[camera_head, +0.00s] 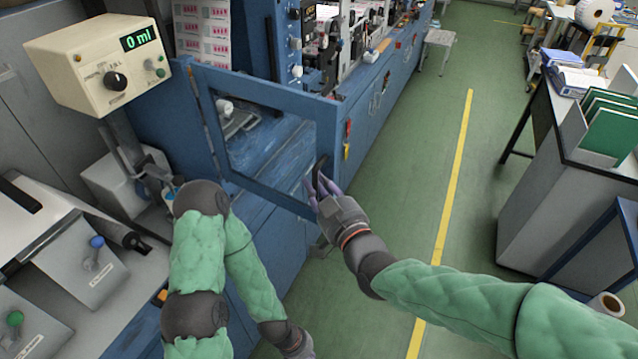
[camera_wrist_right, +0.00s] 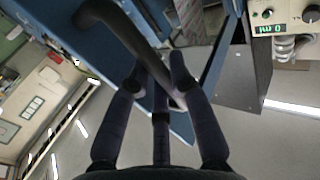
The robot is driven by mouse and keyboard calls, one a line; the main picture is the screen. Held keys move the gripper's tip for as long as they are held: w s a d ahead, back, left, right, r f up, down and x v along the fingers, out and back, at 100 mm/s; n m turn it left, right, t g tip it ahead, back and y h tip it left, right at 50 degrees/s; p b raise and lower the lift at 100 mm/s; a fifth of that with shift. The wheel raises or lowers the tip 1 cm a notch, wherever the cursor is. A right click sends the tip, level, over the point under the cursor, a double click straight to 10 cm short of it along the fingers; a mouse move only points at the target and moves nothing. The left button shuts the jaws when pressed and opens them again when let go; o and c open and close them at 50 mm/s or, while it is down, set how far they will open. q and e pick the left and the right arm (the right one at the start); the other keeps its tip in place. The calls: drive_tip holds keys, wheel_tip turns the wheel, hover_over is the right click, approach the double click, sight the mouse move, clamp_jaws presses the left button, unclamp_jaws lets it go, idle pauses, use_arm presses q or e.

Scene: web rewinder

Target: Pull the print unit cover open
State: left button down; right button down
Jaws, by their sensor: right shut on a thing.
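The print unit cover (camera_head: 328,125) is a blue frame with a window. In the head view it stands swung out at an angle from the blue machine, over the edge of the aisle. Its dark curved handle (camera_head: 320,168) is at the lower right of the frame. My right gripper (camera_head: 318,188) is at this handle, with its fingers closed around it.
A beige meter box (camera_head: 100,62) reading 0 ml stands left of the cover. The blue machine (camera_head: 385,85) extends back. A grey cabinet (camera_head: 545,190) with green folders is at right. The green aisle floor (camera_head: 415,190) with its yellow line is clear.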

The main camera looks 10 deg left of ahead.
drive_tip(key=c, duration=1.1)
unclamp_jaws()
drive_tip(key=shift+s+d, duration=0.1)
drive_tip(key=v, duration=1.2)
drive_tip(key=w+d+f+m+g+h, duration=0.2)
drive_tip(key=d+f, duration=0.1)
drive_tip(key=f, duration=0.6)
drive_tip(key=w+d+f+m+g+h, duration=0.1)
drive_tip(key=d+f+g+h, duration=0.1)
drive_tip(key=f, duration=0.7)
drive_tip(key=w+d+f+m+g+h, duration=0.2)
drive_tip(key=d+f, duration=0.1)
drive_tip(key=f, duration=0.6)
drive_tip(key=s+d+f+m+g, duration=0.2)
drive_tip(key=s+f, duration=0.5)
drive_tip(key=f, duration=0.4)
drive_tip(key=s+d+f+m+g+h, duration=0.1)
drive_tip(key=s+d+f+m+g, duration=0.2)
drive_tip(key=f, duration=0.9)
drive_tip(key=s+g, duration=0.2)
drive_tip(key=s, duration=0.2)
drive_tip(key=shift+s+d+g, duration=0.3)
drive_tip(key=shift+s+d, duration=0.05)
drive_tip(key=shift+s, duration=0.05)
